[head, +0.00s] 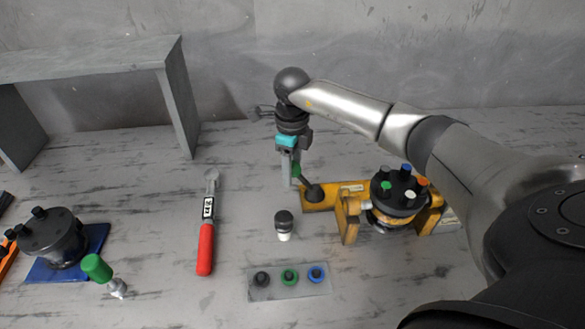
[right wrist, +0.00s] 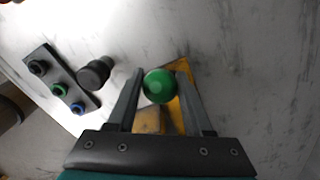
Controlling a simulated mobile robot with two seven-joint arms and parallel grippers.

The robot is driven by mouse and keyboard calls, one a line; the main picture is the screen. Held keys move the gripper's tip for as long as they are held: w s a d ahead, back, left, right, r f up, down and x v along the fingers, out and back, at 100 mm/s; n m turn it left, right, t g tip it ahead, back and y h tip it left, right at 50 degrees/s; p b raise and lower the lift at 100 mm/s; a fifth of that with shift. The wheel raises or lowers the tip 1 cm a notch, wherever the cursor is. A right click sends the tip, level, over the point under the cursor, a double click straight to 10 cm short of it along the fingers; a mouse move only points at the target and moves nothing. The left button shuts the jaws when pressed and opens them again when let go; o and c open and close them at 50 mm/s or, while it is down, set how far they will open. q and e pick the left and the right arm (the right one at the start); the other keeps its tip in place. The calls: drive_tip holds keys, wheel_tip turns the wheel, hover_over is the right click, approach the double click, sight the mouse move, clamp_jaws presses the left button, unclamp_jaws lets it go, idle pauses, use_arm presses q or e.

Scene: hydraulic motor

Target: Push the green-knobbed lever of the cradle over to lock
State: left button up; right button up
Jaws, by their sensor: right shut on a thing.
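The yellow cradle (head: 320,197) stands at the right of the bench and holds a dark round motor (head: 398,199) with coloured ports on top. Its lever has a dark base (head: 314,192) at the cradle's left end and leans to the left. The lever's green knob (head: 297,171) is partly hidden by my right gripper (head: 291,178). In the right wrist view the green knob (right wrist: 160,86) sits between the two fingers of my right gripper (right wrist: 159,72), which is shut on it. My left gripper is not in view.
A black-and-white cylinder (head: 284,226) and a grey plate (head: 260,292) with coloured rings stand in front. A red-handled wrench (head: 206,240) lies left of them. Farther left are a green-handled tool (head: 97,268), a dark pump on a blue mat (head: 93,241) and a grey shelf (head: 177,95).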

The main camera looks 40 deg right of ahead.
drive_tip(key=o, duration=0.8)
drive_tip(key=shift+a, duration=0.15)
drive_tip(key=shift+o, duration=0.2)
drive_tip(key=shift+r+p, duration=2.45)
drive_tip(key=shift+r, duration=0.65)
drive_tip(key=shift+f, duration=0.1)
